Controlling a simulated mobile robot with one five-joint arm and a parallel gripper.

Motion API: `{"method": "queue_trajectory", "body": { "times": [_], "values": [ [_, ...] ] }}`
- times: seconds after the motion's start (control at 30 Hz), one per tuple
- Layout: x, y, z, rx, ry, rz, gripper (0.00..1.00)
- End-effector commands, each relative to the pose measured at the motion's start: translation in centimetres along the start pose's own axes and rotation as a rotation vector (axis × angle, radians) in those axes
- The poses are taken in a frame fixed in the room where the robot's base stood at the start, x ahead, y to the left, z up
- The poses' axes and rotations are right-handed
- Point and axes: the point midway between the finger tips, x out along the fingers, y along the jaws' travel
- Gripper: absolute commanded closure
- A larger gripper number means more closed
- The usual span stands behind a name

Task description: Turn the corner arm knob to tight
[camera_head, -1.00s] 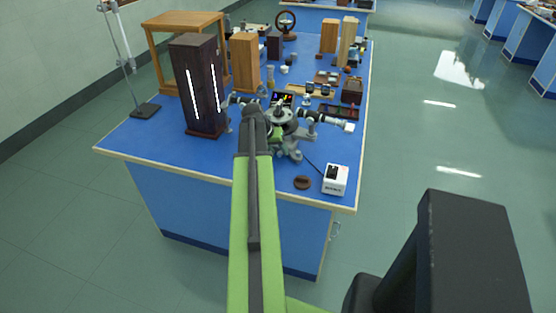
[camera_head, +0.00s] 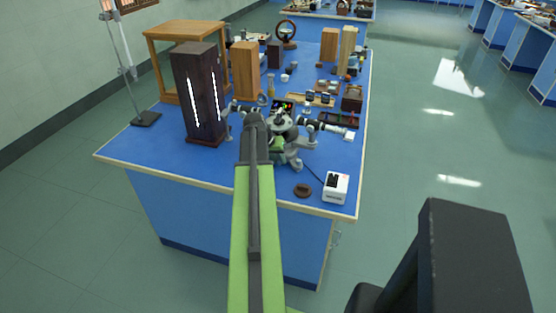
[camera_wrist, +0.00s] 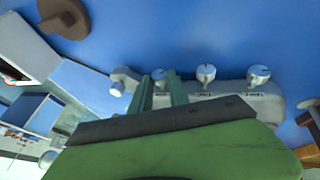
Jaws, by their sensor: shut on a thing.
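The spectrometer (camera_head: 296,152) stands on the blue bench in the head view, partly hidden behind my arm. In the wrist view a grey bar of its base (camera_wrist: 232,88) carries several pale round knobs. My gripper (camera_wrist: 161,84) reaches this bar, with its two teal fingers on either side of one knob (camera_wrist: 159,74). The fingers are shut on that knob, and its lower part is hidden. Another knob (camera_wrist: 206,73) and a marked end knob (camera_wrist: 259,73) stand to the right, and a small knob (camera_wrist: 117,89) to the left. I cannot tell which is the corner arm knob.
A white box (camera_head: 335,188) and a brown disc (camera_head: 303,190) lie near the bench's front edge. A dark tall block (camera_head: 199,95) stands left of the spectrometer. Wooden blocks and small items fill the back. The front left of the bench (camera_head: 150,160) is clear.

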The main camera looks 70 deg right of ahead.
Motion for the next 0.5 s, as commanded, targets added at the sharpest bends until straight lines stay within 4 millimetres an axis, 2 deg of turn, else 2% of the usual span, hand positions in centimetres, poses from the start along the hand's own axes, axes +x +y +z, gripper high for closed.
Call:
{"method": "queue_trajectory", "body": {
  "times": [0.5],
  "values": [
    [0.28, 0.86, 0.22, 0.117, -0.003, -0.270, 1.00]
  ]
}}
